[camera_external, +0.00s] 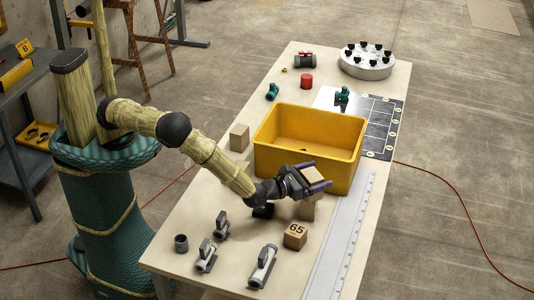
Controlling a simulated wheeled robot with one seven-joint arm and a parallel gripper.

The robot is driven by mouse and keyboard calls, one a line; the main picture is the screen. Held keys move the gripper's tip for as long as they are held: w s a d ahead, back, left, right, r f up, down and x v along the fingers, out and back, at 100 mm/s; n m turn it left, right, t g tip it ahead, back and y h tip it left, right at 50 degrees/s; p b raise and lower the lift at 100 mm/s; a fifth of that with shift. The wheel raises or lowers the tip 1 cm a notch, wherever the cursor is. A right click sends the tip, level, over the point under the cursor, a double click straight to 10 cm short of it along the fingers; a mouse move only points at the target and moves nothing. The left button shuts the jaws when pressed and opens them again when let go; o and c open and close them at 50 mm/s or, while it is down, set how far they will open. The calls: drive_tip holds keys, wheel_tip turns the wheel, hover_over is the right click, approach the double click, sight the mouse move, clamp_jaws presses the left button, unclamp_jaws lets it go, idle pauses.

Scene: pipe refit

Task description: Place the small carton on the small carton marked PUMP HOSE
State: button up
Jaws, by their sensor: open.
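A small brown carton (313,174) is between the fingers of my gripper (312,178), at the front right of the yellow bin. The fingers are open, one on each side of it. Another small brown carton (307,211) shows directly below, and the upper one appears to rest on it. I cannot tell whether they touch all over, as the gripper hides part of both. No PUMP HOSE lettering is legible on any carton. A carton marked 65 (295,236) stands in front of the stack. Another plain carton (239,137) stands left of the bin.
Grey valve fittings (263,266) lie at the front. A long ruler (338,245) runs along the right edge. A round grey flange (367,63) and a dark marked board (381,130) are farther back.

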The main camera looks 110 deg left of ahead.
drive_tip(key=b+v, duration=0.1)
drive_tip(key=v, duration=1.1)
drive_tip(key=shift+r+b, duration=0.15)
drive_tip(key=shift+b, duration=0.25)
